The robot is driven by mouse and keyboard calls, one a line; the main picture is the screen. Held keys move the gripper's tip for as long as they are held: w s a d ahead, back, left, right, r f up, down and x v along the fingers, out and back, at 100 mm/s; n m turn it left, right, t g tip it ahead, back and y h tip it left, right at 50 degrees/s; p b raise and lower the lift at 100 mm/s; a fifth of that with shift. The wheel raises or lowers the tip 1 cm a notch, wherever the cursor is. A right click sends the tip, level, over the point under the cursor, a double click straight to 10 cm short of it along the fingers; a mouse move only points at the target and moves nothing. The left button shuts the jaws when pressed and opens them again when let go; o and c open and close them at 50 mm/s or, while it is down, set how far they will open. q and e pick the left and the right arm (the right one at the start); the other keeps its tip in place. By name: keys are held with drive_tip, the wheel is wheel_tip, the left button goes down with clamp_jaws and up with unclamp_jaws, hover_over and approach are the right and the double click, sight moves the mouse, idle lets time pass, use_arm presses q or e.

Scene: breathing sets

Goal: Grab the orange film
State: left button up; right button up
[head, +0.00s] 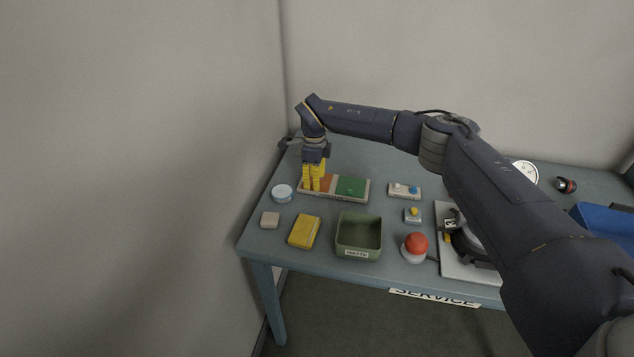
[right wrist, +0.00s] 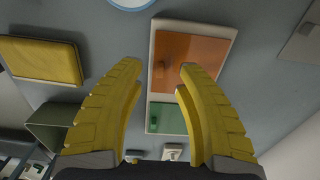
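The orange film (head: 327,184) is a flat orange rectangle on the left part of a pale tray (head: 334,200). A green film (head: 351,186) lies beside it on the same tray. In the right wrist view the orange film (right wrist: 200,50) shows beyond the fingertips, with a small dark tab at its left edge near the gap between them. My right gripper (head: 314,188) points down with yellow fingers over the tray's left end and partly hides the orange film. Its fingers (right wrist: 161,68) are apart with nothing between them. My left gripper is not in view.
A round white-blue dish (head: 282,193), a small beige block (head: 270,220), a yellow pad (head: 304,231) and a green bin (head: 358,236) stand near the tray. A red button (head: 415,245) and small switch boxes (head: 404,191) are to the right. A wall rises behind the table.

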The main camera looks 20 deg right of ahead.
wheel_tip(320, 180, down, 2)
drive_tip(key=shift+f, duration=0.1)
clamp_jaws()
idle(0.4)
